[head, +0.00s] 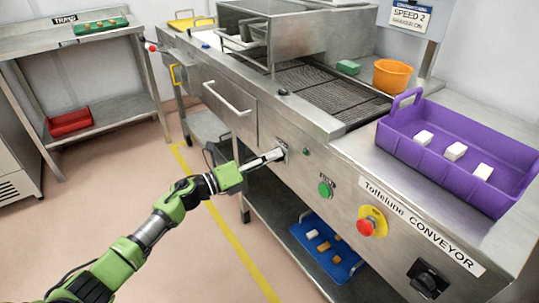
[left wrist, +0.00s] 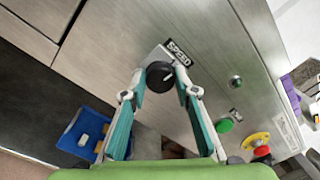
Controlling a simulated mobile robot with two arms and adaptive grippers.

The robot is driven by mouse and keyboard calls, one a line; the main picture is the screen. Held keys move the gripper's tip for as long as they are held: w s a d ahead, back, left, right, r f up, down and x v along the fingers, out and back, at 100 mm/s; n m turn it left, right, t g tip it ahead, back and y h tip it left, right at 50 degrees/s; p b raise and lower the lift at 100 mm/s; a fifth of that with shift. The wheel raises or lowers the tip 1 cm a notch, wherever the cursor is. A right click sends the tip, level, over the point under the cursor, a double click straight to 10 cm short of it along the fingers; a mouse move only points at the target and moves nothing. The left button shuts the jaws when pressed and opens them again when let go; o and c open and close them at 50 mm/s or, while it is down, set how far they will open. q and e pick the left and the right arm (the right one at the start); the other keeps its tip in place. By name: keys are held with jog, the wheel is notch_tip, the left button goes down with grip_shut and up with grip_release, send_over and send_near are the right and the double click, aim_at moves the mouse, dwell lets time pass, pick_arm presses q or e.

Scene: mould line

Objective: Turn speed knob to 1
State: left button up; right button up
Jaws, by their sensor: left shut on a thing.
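The speed knob (left wrist: 158,77) is round and black, on the steel front panel beside a SPEED label (left wrist: 179,51) in the left wrist view. My left gripper (left wrist: 160,85) is shut on it, one fingertip on each side. A small pale mark shows on the knob, but I cannot read its setting. In the head view my left gripper (head: 277,155) reaches the panel and mostly hides the knob. My right gripper is not in view.
A green button (head: 325,189), a red stop button on yellow (head: 371,222) and a black switch (head: 428,279) lie right along the panel. A drawer handle (head: 227,99) juts out at left. A purple crate (head: 399,160) stands on top; a blue tray (head: 341,268) sits below.

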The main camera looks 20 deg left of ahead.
pick_arm(q)
jog(key=shift+n, duration=0.9)
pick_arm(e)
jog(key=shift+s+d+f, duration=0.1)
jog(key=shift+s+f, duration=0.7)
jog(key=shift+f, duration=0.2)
pick_arm(q)
jog(key=o, duration=1.1)
jog(key=v, duration=1.2)
jog(key=shift+f, duration=0.2)
